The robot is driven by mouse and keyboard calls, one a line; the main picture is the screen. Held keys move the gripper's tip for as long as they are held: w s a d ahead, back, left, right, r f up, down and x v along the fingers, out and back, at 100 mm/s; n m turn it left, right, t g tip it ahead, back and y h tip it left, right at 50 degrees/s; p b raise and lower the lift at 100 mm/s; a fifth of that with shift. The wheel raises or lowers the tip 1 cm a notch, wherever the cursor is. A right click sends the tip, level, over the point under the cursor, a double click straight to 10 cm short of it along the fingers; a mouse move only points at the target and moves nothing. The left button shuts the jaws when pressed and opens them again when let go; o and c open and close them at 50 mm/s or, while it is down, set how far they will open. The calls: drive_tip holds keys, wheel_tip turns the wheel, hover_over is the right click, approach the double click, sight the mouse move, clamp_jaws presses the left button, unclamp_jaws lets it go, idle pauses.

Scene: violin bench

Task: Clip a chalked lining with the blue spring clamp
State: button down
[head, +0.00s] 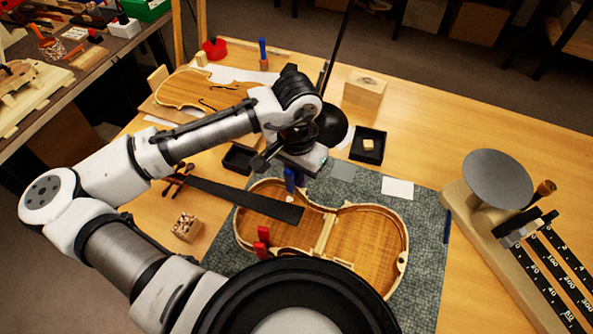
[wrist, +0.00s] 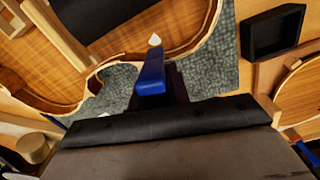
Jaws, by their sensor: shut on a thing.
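The open violin body (head: 368,238), with its pale rim and linings, lies on the grey-green mat. My gripper (head: 296,168) is at its far edge, shut on the blue spring clamp (head: 290,181), which points down at the rim. In the wrist view the blue clamp (wrist: 152,72) reaches toward the body's rim (wrist: 205,38). A small white spot (wrist: 155,40) shows just beyond the clamp's tip, perhaps chalk on the lining. I cannot tell whether the clamp touches the rim.
A black fingerboard (head: 245,199) lies across the body's left part. Black trays stand behind the body, one (head: 368,146) holding a small block. A wooden block (head: 365,89), a violin plate (head: 205,90) and a scale (head: 497,180) surround the mat (head: 427,225). The far right table is clear.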

drive_tip(key=shift+f, duration=0.2)
drive_tip(key=c, duration=1.3)
unclamp_jaws()
drive_tip(key=shift+o, duration=0.2)
drive_tip(key=shift+r, duration=0.1)
wheel_tip(320, 180, up, 14)
drive_tip(key=shift+f+b, duration=0.1)
drive_tip(key=shift+b, duration=0.3)
